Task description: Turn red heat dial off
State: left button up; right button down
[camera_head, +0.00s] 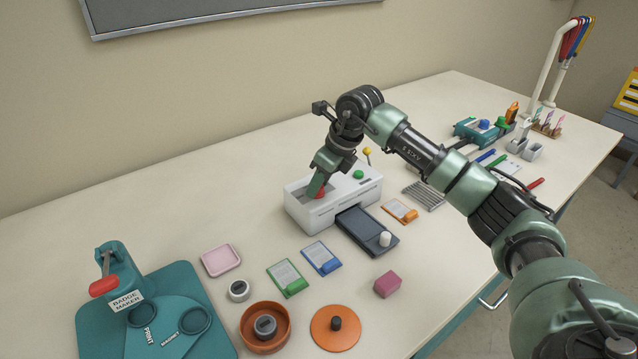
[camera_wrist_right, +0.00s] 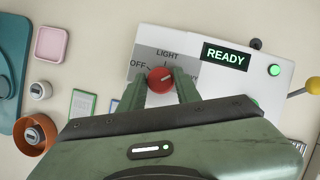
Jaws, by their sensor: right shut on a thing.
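The red heat dial (camera_head: 319,194) sits on top of the white laminator (camera_head: 297,211) on the table. In the right wrist view the red dial (camera_wrist_right: 160,80) lies between the two fingers of my right gripper (camera_wrist_right: 160,86), which is shut on it. The dial's plate reads OFF at the left and LIGHT at the top; the label at the right is partly hidden by a finger. The dial's pale pointer mark slants up to the right. A lit display beside it reads READY (camera_wrist_right: 226,57). In the head view my right gripper (camera_head: 316,188) reaches down onto the dial. My left gripper is not in view.
A green button (camera_head: 358,174) and a yellow-knobbed lever (camera_head: 367,152) are at the laminator's right. A dark tray (camera_head: 362,232) extends from its front. Cards, a pink block (camera_head: 387,284) and a teal badge maker (camera_head: 125,275) stand nearer. The table behind the laminator is clear.

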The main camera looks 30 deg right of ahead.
jog(key=shift+w+d+r+n+g+y, duration=0.1)
jog(key=shift+n+g+y, duration=0.25)
jog(key=shift+n, duration=0.95)
jog(key=shift+w+n+g+y, duration=0.1)
jog(key=shift+n+g+y, duration=0.25)
jog(key=shift+n, duration=0.95)
jog(key=c, duration=1)
grip_release()
jog(key=shift+c, duration=0.2)
jog(key=b+v, duration=0.1)
jog(key=v, duration=0.6)
jog(key=shift+d+r, duration=0.25)
jog(key=shift+r, duration=0.1)
jog(key=shift+s, duration=0.15)
